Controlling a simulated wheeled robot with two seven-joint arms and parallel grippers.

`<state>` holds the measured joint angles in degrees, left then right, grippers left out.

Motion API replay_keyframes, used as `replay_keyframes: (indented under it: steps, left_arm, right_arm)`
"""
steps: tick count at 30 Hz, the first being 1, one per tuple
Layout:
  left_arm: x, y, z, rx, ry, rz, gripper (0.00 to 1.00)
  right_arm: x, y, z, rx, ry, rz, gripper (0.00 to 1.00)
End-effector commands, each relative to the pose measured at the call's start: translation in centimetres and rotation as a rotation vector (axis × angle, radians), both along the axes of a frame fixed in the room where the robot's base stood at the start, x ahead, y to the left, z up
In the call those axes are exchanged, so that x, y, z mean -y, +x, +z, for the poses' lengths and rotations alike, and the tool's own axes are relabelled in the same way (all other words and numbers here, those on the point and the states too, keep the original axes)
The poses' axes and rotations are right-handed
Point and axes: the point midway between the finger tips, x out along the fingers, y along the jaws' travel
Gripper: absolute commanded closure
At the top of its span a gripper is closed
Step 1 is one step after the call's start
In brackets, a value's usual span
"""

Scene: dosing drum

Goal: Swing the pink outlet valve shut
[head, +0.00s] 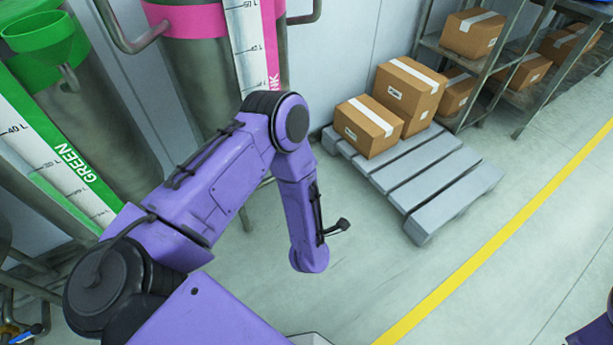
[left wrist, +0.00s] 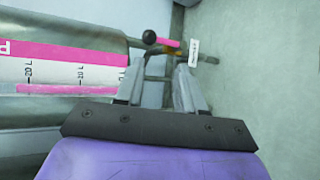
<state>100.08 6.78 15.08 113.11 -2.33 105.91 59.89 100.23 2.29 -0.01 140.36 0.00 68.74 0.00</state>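The pink outlet valve shows in the left wrist view as a short pink handle (left wrist: 168,43) with a black ball knob (left wrist: 149,37) at its left end. It sits on pipework below the pink-banded drum (left wrist: 65,65), beside a small white tag (left wrist: 193,52). My left gripper (left wrist: 161,68) is open, its two grey fingers apart and pointing toward the valve. The handle appears just beyond the fingertips; I cannot tell whether they touch. In the head view the pink drum (head: 185,22) stands behind my left arm, and the valve and left gripper are not visible. My right gripper is out of view.
A green drum (head: 95,100) with a funnel (head: 40,35) stands at the left. A grey pallet (head: 445,185) with cardboard boxes (head: 405,95) lies to the right, near a metal shelf (head: 480,65). A yellow line (head: 490,240) crosses the floor. Floor between arm and pallet is clear.

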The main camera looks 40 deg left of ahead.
Motion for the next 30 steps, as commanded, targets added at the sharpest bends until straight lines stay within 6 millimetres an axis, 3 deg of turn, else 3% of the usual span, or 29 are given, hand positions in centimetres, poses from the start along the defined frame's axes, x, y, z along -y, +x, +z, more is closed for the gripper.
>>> replay_keyframes:
  steps: [1,6,9,12,17,30]
  left_arm:
    - [-0.2,2.1,-4.5,0.166,-0.110,0.108,0.62]
    - [-1.3,6.5,-7.2,0.729,-0.486,0.419,0.62]
    - [-2.0,7.6,-7.9,0.974,-0.640,0.531,0.62]
    - [-2.4,8.1,-7.9,1.125,-0.730,0.591,0.62]
    - [-3.5,8.8,-7.5,1.196,-0.770,0.619,0.62]
    - [-10.6,13.6,-7.5,1.189,-0.768,0.614,0.62]
  right_arm:
    - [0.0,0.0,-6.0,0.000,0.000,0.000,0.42]
    - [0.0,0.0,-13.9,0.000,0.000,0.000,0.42]
    - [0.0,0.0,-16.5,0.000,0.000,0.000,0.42]
    - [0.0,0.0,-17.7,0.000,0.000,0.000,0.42]
    - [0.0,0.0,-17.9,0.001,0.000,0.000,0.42]
    - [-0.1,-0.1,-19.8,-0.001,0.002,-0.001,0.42]
